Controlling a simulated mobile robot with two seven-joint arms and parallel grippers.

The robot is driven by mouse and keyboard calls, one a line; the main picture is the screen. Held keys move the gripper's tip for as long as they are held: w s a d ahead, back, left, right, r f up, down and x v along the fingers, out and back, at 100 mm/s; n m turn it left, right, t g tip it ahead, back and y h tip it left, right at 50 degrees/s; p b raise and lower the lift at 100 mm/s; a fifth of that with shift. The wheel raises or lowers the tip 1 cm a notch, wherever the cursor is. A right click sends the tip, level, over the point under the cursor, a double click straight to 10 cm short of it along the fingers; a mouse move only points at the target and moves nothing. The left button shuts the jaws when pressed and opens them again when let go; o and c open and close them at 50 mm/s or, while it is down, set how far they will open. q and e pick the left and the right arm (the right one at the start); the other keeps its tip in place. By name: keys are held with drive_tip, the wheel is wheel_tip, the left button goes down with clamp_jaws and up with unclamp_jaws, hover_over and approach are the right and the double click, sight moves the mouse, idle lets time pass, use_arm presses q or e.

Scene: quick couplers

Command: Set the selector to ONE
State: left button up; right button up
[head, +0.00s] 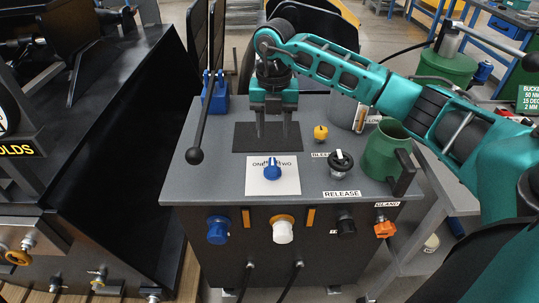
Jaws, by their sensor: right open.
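The selector is a blue knob (272,171) on a white plate (257,187) on the grey bench top. The plate reads ONE at its left and TWO at its right. The knob's narrow upper part stands between the two words; I cannot tell its exact setting. My right gripper (272,135) points down just behind the knob, over a dark mat (242,136). Its two fingers are apart with nothing between them, and it looks clear of the knob. My left gripper is not in view.
A black ball-ended lever (195,154) rises at the bench's left. To the right are a yellow knob (320,133), a black-and-white RELEASE knob (340,161) and a green mug (384,156). Couplers, including a white one (283,232), line the front face. Dark machinery stands at left.

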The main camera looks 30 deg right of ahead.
sight(272, 161)
wheel_tip(272, 161, down, 10)
drive_tip(key=shift+r, duration=0.2)
drive_tip(key=shift+c, duration=0.2)
clamp_jaws()
idle(0.3)
